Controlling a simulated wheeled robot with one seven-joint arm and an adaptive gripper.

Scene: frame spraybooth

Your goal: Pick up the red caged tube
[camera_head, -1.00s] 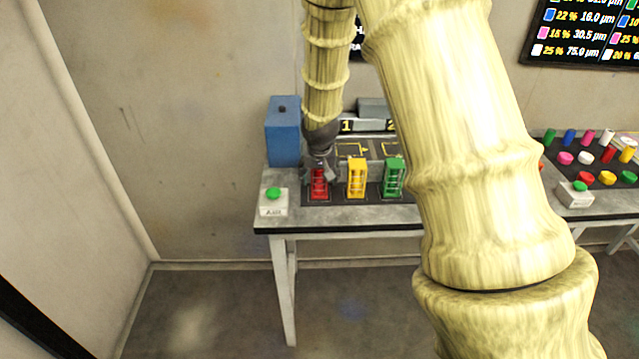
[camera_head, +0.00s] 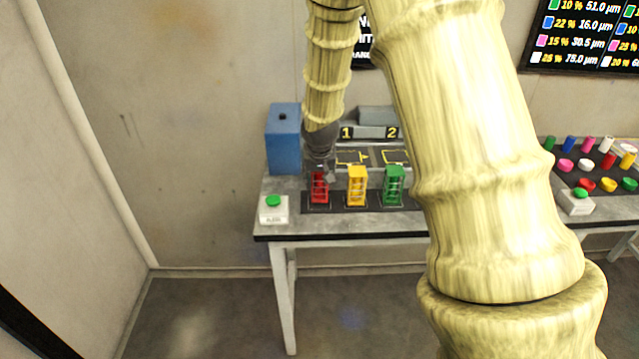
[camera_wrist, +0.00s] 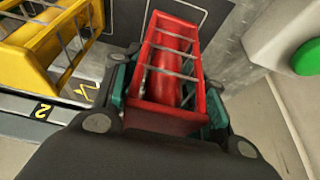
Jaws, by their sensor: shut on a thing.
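The red caged tube (camera_head: 319,189) is at the left of the row on the table. It has a red frame with metal bars around a red tube, and it fills the middle of the wrist view (camera_wrist: 172,68). My gripper (camera_head: 320,172) comes down on it from above. In the wrist view my gripper (camera_wrist: 166,98) has teal-padded fingers on both sides of the red frame, shut on it. In the head view the red frame appears slightly above the dark mat. The far side of the tube is hidden.
A yellow caged tube (camera_head: 357,186) and a green one (camera_head: 394,185) stand to the right. A blue box (camera_head: 284,140) is behind left. A green-button box (camera_head: 273,209) is at front left. Numbered yellow-marked spots (camera_head: 352,158) lie behind. Another table holds several coloured pieces.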

